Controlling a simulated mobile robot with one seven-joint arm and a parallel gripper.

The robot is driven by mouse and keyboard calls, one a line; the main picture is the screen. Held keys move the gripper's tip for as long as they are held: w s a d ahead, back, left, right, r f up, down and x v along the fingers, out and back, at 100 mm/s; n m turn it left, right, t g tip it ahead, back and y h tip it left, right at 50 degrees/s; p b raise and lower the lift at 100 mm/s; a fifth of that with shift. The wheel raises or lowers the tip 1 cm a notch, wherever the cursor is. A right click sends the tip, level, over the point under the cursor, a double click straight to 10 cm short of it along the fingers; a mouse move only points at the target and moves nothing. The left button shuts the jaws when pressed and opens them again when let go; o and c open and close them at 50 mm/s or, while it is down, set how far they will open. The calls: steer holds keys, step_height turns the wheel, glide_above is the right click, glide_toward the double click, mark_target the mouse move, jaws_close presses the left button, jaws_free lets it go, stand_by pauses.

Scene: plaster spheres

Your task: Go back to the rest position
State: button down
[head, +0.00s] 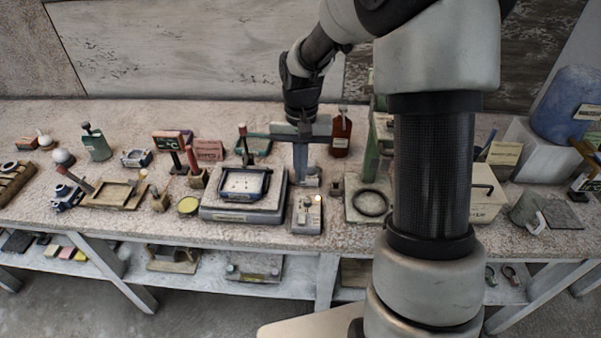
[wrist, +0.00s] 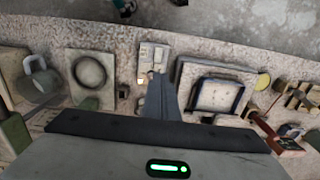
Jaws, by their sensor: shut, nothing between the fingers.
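My gripper (head: 300,182) points down over the middle of the bench (head: 240,233), its fingers together and empty. In the wrist view the closed fingers (wrist: 158,80) taper toward a small pale device with a knob (wrist: 150,58). That device (head: 307,214) stands near the bench's front edge, just below the fingertips in the head view. I cannot tell how high the fingertips are above the bench. A white plaster ball (head: 63,156) and a smaller one (head: 45,141) are at the far left.
A scale-like base with a blue-framed tray (head: 246,184) stands left of my gripper. A red-brown bottle (head: 341,134) is close behind it on the right. A green stand with a black ring (head: 370,203) is to the right. Several small tools crowd the left side.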

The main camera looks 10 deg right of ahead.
steer(key=shift+r, duration=0.1)
steer(key=s+r+n+t+p, duration=0.1)
steer(key=s+r+n+t, duration=0.2)
steer(key=s+r, duration=1.6)
steer(key=s+t, duration=0.2)
steer(key=shift+s+a+r+n+t, duration=0.2)
steer(key=shift+s+r+n+t, duration=0.1)
steer(key=shift+r+t, duration=0.1)
